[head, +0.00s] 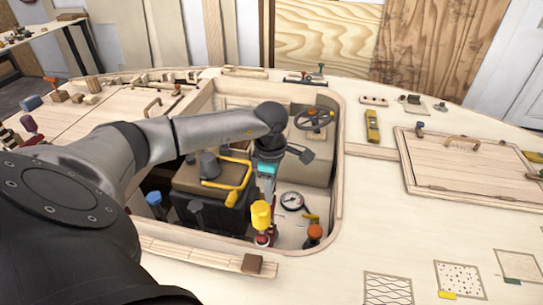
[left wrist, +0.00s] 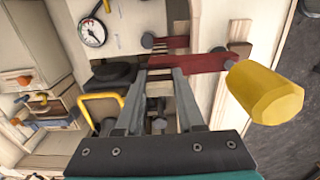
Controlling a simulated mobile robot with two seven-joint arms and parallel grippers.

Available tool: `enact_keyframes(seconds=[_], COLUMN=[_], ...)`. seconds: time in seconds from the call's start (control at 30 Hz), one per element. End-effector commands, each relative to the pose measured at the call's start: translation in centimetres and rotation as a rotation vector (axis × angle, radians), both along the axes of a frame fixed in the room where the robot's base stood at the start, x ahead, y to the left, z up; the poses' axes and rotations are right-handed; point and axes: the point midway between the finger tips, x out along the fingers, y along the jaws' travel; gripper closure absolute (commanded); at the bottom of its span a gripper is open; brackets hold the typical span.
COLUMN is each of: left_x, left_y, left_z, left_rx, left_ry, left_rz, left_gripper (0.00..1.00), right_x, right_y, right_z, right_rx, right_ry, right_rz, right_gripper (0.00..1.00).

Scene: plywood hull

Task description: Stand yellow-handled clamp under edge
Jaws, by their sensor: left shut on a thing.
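The yellow-handled clamp shows its yellow handle (head: 261,214) and red body (head: 263,240) inside the hull opening, close to its near wooden edge (head: 205,255). In the left wrist view the handle (left wrist: 265,92) sticks out to the right of the red bar (left wrist: 200,62). My left gripper (head: 268,190) reaches down into the opening. Its fingertips (left wrist: 162,72) are closed at the red bar, beside the handle. In the head view the handle stands roughly upright. Whether the clamp touches the edge is unclear. My right gripper is not in view.
A dark box with a yellow bent handle (head: 240,185) stands left of the gripper. A round gauge (head: 291,201) and an orange-knobbed item (head: 314,234) lie to its right. A steering wheel (head: 314,118) is at the far side.

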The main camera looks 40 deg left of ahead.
Motion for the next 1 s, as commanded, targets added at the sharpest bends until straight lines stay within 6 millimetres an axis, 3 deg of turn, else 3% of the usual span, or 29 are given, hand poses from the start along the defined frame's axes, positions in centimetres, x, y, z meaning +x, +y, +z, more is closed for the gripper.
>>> enact_keyframes(seconds=[0.47, 1.0], left_x=[-0.3, -2.1], left_y=[-0.1, -1.1], left_z=[0.1, 0.2], left_rx=[0.0, 0.001], left_ry=[-0.001, 0.0], left_rz=[0.001, 0.0], left_gripper=[1.0, 1.0], right_x=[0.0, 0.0], right_y=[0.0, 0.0], right_z=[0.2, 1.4], right_rx=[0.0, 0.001], right_ry=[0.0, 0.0], right_rz=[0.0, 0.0], right_gripper=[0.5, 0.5])
